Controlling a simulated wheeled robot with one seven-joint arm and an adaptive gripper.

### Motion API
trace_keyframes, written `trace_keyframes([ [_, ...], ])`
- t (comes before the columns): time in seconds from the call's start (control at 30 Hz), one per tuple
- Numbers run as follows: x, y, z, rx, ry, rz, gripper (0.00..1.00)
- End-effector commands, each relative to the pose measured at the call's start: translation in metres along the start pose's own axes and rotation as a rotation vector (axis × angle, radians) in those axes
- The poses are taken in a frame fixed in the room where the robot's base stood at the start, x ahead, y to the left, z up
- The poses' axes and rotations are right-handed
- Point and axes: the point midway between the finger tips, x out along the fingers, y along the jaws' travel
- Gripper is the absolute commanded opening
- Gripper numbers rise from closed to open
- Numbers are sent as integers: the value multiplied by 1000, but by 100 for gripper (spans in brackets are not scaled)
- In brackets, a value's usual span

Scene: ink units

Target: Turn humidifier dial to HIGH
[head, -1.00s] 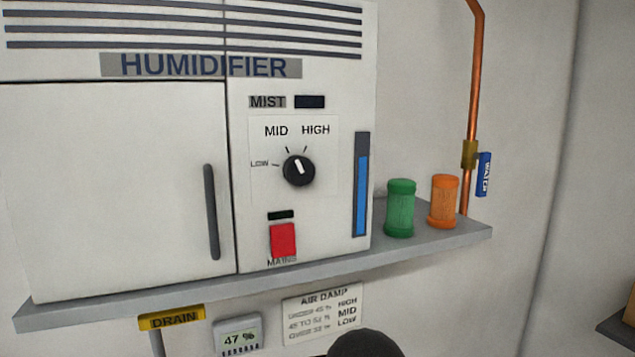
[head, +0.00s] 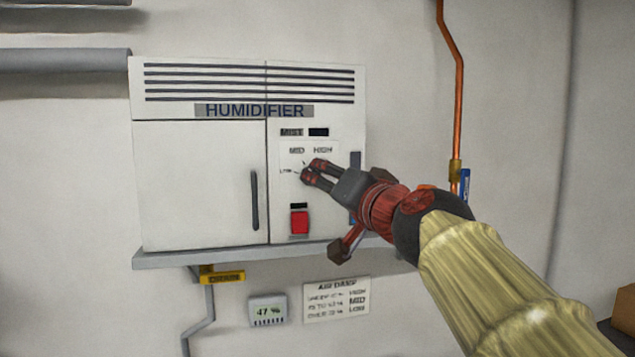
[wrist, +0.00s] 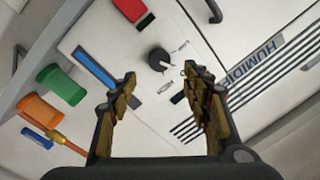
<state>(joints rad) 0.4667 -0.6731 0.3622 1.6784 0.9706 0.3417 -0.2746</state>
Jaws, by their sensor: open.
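The humidifier dial (wrist: 159,60) is a round black knob with a white pointer mark on the white front panel. In the wrist view it lies beyond the fingertips, roughly between them, with the pointer toward the MID and HIGH label side; its exact setting is too small to tell. In the head view my gripper (head: 313,170) hides the dial. The HIGH label (head: 323,149) and MID label (head: 297,150) show just above the fingers. My gripper is open and empty in the wrist view (wrist: 160,75). I cannot tell whether the fingertips touch the panel.
A red MAINS switch (head: 300,222) sits below the dial. A blue gauge (wrist: 95,70) is beside it. A cabinet door handle (head: 254,200) is to the left. A copper pipe (head: 459,90) runs at the right.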

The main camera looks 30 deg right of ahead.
Motion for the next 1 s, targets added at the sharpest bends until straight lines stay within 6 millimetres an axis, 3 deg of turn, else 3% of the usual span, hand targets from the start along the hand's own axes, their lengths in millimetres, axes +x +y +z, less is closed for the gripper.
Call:
trace_keyframes([
  [0.5, 68, 0, 2, -4, -7, 1, 49],
  [0.9, 76, 1, 2, -6, -5, 1, 49],
  [1.0, 76, 1, 2, -6, -5, 1, 43],
])
